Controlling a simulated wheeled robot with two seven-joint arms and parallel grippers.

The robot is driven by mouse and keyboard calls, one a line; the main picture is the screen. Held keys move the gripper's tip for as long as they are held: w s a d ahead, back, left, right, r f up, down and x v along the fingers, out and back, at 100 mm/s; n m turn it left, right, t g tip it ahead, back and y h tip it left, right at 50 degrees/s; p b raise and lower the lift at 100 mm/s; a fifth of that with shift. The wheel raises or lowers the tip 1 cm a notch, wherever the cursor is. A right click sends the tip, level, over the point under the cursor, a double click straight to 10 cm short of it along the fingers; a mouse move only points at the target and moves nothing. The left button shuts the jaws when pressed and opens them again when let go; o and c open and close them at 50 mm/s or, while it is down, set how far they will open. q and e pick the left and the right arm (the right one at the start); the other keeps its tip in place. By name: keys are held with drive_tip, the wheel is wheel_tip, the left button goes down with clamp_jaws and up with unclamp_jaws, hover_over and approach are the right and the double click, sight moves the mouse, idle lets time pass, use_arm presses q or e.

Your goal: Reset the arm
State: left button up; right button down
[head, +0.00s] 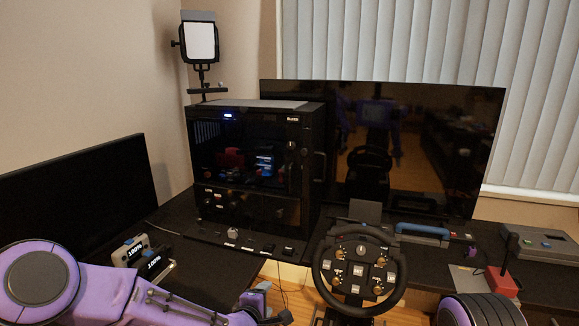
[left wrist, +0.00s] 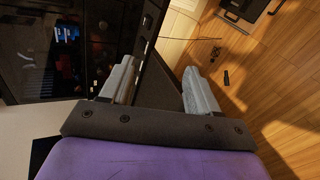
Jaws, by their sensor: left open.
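My left arm, purple, comes in from the lower left in the head view. My left gripper (head: 268,302) is at the bottom of that view, left of the racing wheel (head: 360,268). In the left wrist view my left gripper (left wrist: 158,88) has its two grey fingers spread wide, with nothing between them. It is in front of the desk's edge, apart from the wheel. The racing wheel is black and round with several buttons and knobs. A purple and black part of my own body shows at the lower right; my right gripper is not in view.
A black glass-fronted cabinet (head: 247,165) stands on the black desk (head: 190,275). A large dark monitor (head: 440,150) is behind the wheel. A grey box (head: 540,243) and a red-based joystick (head: 502,280) are at right. Wooden floor (left wrist: 275,90) is open beside the gripper.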

use_arm(q)
drive_tip(key=s+a+f+m+g+y, duration=0.1)
drive_tip(key=s+a+f+m+g, duration=0.1)
drive_tip(key=s+a+f, duration=0.5)
drive_tip(key=s+a+f+m+g+y, duration=0.2)
drive_tip(key=s+f+m+g, duration=0.1)
drive_tip(key=s+f, duration=0.8)
drive_tip(key=s+a+f+m+g+y, duration=0.2)
drive_tip(key=s+a, duration=0.5)
drive_tip(key=s, duration=0.4)
drive_tip(key=s+a+f+m+g+y+b, duration=0.1)
drive_tip(key=s+a+f+m+g, duration=0.1)
drive_tip(key=s+a, duration=0.5)
drive_tip(key=s+f+m, duration=0.1)
drive_tip(key=s, duration=0.4)
drive_tip(key=shift+a+y, duration=0.4)
